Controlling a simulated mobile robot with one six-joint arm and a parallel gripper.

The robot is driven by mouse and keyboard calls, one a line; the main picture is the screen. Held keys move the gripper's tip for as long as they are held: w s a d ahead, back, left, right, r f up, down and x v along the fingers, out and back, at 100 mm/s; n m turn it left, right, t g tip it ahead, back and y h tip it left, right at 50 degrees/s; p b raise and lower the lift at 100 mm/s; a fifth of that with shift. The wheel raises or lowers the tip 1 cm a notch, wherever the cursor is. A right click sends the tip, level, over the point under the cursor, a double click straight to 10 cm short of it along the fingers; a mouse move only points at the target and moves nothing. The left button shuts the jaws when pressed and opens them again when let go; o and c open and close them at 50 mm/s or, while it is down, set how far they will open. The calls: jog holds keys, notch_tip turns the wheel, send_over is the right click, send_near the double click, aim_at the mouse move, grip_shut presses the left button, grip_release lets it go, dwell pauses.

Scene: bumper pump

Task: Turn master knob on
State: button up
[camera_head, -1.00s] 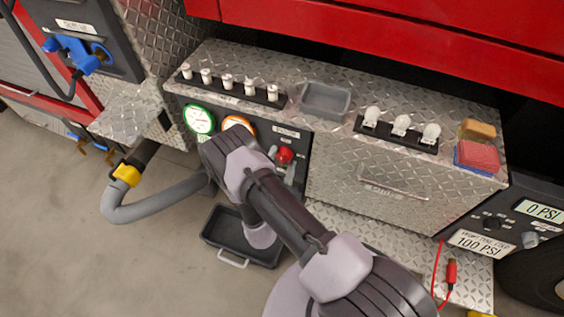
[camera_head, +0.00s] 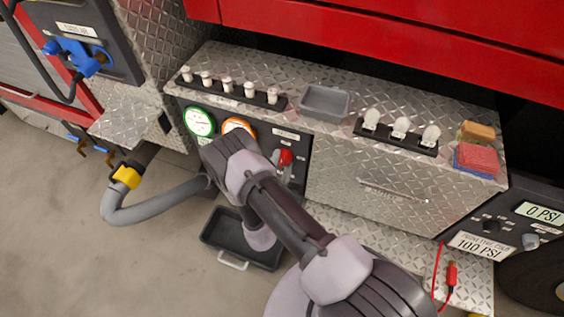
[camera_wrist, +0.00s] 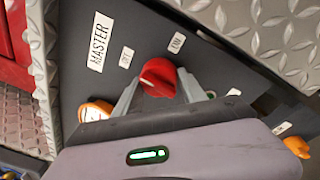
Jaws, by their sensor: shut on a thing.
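The red master knob (camera_wrist: 158,76) sits on the dark panel below the "MASTER" label (camera_wrist: 99,41) in the wrist view. An "OFF" label (camera_wrist: 126,57) and an "ON" label (camera_wrist: 177,42) are beside it. My gripper (camera_wrist: 160,88) is shut on the knob, with one grey finger on each side. In the head view the red knob (camera_head: 286,157) shows just beyond my wrist, and my arm hides part of the panel. I cannot tell exactly which label the knob points at.
Green-ringed (camera_head: 199,121) and orange-ringed (camera_head: 238,125) gauges are left of the knob. A grey tray (camera_head: 326,101) and a bulb rack (camera_head: 396,136) stand on the ledge above. A black bin (camera_head: 217,238) and a grey hose (camera_head: 150,210) lie below.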

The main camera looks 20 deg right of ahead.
jog(key=m, duration=0.4)
jog(key=shift+p, duration=0.35)
jog(key=m+h+p, duration=0.1)
jog(key=m, duration=0.4)
jog(key=shift+a, duration=0.1)
jog(key=m+p, duration=0.2)
jog(key=m, duration=0.3)
jog(key=shift+w+r+h, duration=0.1)
jog(key=shift+h, duration=0.3)
jog(key=shift+m+p, duration=0.6)
jog(key=shift+m, duration=1.6)
jog(key=o, duration=1.4)
jog(key=shift+c, duration=0.2)
